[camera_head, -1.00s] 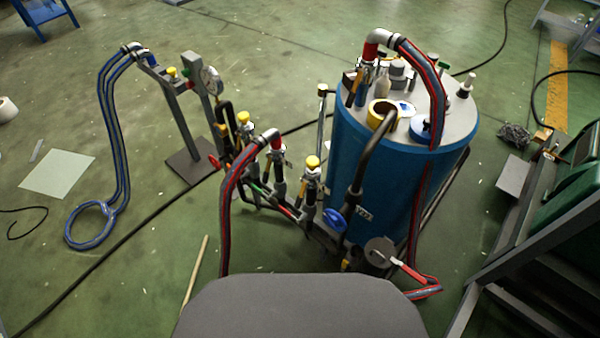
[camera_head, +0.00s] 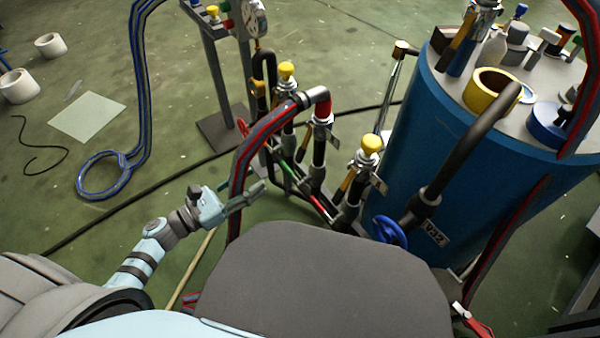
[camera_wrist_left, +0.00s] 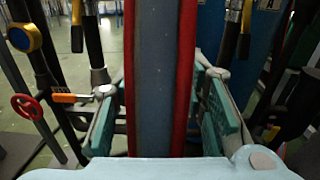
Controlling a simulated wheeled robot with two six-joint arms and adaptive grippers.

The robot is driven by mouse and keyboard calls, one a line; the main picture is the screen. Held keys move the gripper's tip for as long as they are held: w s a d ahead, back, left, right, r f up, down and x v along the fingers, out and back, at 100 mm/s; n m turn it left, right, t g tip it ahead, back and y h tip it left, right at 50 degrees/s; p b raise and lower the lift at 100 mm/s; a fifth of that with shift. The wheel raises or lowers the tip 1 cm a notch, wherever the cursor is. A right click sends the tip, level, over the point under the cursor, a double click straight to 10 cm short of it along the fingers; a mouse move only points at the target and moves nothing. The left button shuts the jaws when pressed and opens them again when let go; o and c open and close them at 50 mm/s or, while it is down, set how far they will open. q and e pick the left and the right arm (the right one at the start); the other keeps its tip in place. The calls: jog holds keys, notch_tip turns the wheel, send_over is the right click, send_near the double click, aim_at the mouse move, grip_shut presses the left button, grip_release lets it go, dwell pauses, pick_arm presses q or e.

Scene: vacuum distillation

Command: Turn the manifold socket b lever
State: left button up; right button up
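The manifold (camera_head: 318,158) stands left of the blue tank, an upright pipe rack with yellow-capped valves and small coloured levers. A red lever (camera_head: 319,206) and a green lever (camera_head: 287,168) show low on it; I cannot tell which belongs to socket b. My left gripper (camera_head: 262,192) is open, left of and in front of the manifold, beside the red-and-blue hose (camera_head: 240,173). In the left wrist view, the open fingers (camera_wrist_left: 160,90) show on either side of this hose (camera_wrist_left: 160,60), with no grip visible. An orange-handled lever (camera_wrist_left: 77,98) shows left of them. My right gripper is out of view.
The blue tank (camera_head: 445,130) stands right of the manifold, with a blue handwheel (camera_head: 390,231) near its base. A gauge stand (camera_head: 222,80) is at the back left. The blue hose loop (camera_head: 103,174) and black cables lie on the floor. Open floor is on the left.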

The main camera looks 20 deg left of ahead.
aim_at(299, 153)
pick_arm(q)
jog(key=shift+m+h, duration=0.3)
jog(key=shift+m, duration=0.1)
jog(key=x, duration=1.5)
jog(key=shift+w+d+f, duration=0.1)
jog(key=shift+w+f, duration=0.05)
jog(key=shift+w, duration=0.05)
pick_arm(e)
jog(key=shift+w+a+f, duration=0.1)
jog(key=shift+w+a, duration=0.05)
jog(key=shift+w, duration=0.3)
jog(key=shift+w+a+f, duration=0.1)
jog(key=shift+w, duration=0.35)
pick_arm(q)
jog(key=shift+c, duration=0.5)
grip_shut()
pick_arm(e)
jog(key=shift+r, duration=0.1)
